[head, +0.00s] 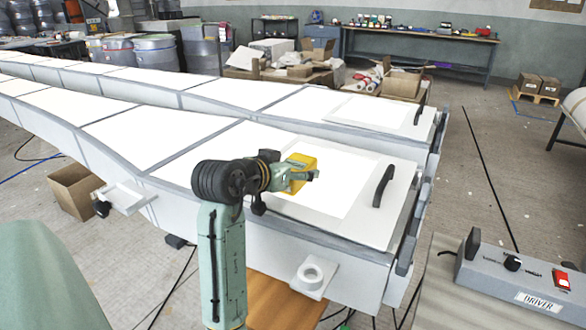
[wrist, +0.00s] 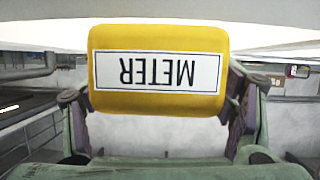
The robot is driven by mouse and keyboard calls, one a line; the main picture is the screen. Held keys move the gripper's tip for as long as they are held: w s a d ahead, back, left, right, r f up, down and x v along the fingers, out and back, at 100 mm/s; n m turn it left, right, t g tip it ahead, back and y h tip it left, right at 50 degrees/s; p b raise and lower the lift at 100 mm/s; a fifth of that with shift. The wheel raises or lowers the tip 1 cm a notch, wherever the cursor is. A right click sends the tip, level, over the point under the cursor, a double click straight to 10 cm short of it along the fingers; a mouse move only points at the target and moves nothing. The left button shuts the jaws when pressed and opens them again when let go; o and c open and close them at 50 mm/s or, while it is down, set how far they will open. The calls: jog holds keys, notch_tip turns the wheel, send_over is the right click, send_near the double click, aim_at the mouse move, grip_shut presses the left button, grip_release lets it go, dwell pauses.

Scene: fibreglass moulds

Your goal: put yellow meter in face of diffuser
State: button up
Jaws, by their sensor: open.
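The yellow meter (head: 298,165) is at the near bright white panel (head: 333,190), which looks like the diffuser's face. I cannot tell whether it touches the panel. In the wrist view the meter (wrist: 160,45) shows its white METER label upside down, with a white surface just above it. My gripper (head: 308,176) is at the meter. In the wrist view, its open fingers stand on both sides of the meter, with the right one close to it. Any contact at the fingertips is hard to see.
A black handle (head: 383,186) stands on the panel's right end. A second long white unit (head: 372,112) runs behind. A grey DRIVER box (head: 520,282) sits on a table at lower right. Boxes and clutter (head: 290,65) lie at the back. Floor at the right is mostly open.

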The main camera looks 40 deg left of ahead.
jog(key=shift+r, duration=0.2)
jog(key=shift+s, duration=0.35)
jog(key=b+v, duration=0.3)
jog(key=v, duration=0.8)
jog(key=shift+s+d+r, duration=0.1)
jog(key=shift+d+r, duration=0.05)
dwell(1.7)
